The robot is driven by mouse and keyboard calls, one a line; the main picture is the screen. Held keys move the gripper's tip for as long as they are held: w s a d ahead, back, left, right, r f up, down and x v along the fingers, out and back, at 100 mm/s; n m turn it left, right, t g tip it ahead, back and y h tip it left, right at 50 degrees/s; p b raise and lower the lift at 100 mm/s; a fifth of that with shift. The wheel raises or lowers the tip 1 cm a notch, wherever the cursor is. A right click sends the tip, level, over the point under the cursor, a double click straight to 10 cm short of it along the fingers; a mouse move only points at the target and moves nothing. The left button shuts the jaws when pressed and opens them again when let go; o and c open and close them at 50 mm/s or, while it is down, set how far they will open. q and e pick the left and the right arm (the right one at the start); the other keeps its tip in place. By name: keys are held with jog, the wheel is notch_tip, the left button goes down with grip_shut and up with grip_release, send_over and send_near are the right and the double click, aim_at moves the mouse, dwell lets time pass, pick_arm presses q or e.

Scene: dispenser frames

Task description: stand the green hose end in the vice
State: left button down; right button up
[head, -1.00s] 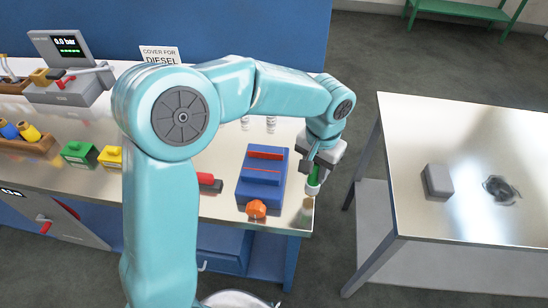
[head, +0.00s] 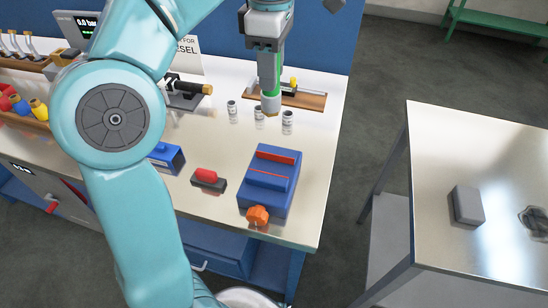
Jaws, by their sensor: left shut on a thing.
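The vice (head: 256,198) is a blue block with red jaw strips and an orange knob (head: 257,215), near the bench's front right corner. Nothing stands in it. My left gripper (head: 268,80) is shut on the green hose end (head: 279,76), behind the vice and higher in the picture. The hose end hangs about upright, its tan tip down; the gripper's fingers hide much of it. My right gripper does not show.
A red-handled block (head: 207,180) and a blue block (head: 165,157) lie left of the vice. A wooden board (head: 305,100) lies behind the canisters. A separate metal table (head: 450,150) with a grey block (head: 467,204) stands right, across a gap. My left arm hides part of the bench.

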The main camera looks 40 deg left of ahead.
pick_arm(q)
notch_tip(320, 180, down, 18)
jog(key=b, duration=0.4)
jog(key=shift+w+f, duration=0.1)
jog(key=shift+f, duration=0.1)
jog(key=c, duration=0.8)
grip_release()
